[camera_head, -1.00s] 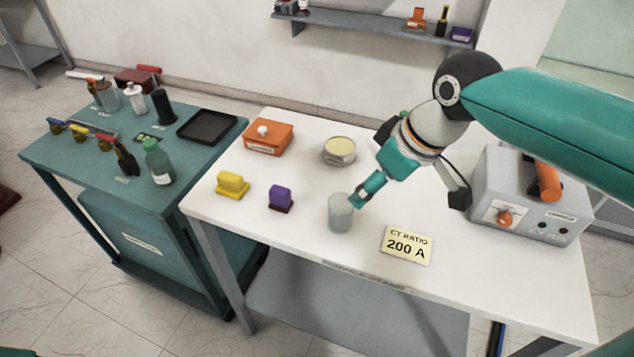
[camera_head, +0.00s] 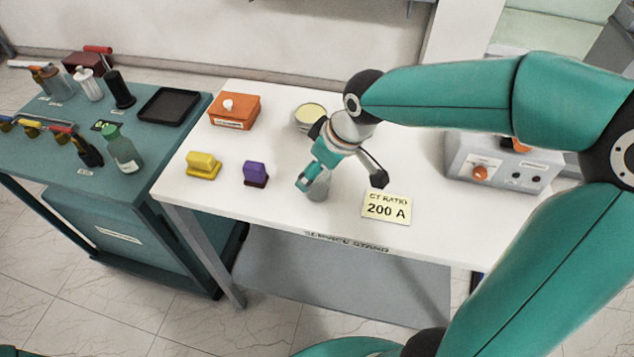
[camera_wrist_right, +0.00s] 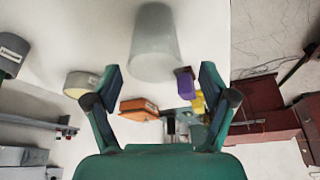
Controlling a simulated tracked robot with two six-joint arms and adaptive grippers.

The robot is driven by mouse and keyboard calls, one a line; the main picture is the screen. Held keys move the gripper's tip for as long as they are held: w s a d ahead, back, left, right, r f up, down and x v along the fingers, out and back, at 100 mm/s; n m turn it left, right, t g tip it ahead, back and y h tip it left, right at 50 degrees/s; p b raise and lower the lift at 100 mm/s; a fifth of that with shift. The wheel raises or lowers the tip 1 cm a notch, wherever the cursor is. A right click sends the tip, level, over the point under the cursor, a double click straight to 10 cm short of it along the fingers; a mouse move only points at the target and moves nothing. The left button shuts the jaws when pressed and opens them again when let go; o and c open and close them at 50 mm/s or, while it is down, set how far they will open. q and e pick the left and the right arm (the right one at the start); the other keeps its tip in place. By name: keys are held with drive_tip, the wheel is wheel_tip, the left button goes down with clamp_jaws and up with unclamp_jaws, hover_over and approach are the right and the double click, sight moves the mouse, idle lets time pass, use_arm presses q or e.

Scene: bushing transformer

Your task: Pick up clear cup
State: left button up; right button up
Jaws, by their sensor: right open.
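The clear cup (camera_head: 318,189) stands upright on the white table, partly hidden behind my right gripper (camera_head: 308,181) in the head view. In the right wrist view the cup (camera_wrist_right: 154,45) is grey and see-through, just beyond the fingertips and near the middle of the gap. My right gripper (camera_wrist_right: 160,85) is open and empty there, with its fingers spread apart. I cannot tell from the frames whether a finger touches the cup. My left gripper is not in view.
On the white table (camera_head: 260,218) are a yellow block (camera_head: 203,165), a purple block (camera_head: 256,173), an orange box (camera_head: 235,111), a round tin (camera_head: 308,117), a CT ratio card (camera_head: 386,206) and a grey device (camera_head: 505,163). A teal cart (camera_head: 50,175) with bottles stands left.

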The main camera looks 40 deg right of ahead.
drive_tip(key=x, duration=0.4)
drive_tip(key=shift+s+d+f+p, duration=0.15)
drive_tip(key=shift+s+d+p, duration=0.05)
drive_tip(key=shift+d+p, duration=0.2)
drive_tip(key=shift+w+a+f, duration=0.15)
drive_tip(key=shift+w+f, duration=0.1)
drive_tip(key=shift+f, duration=0.25)
drive_tip(key=c, duration=1.3)
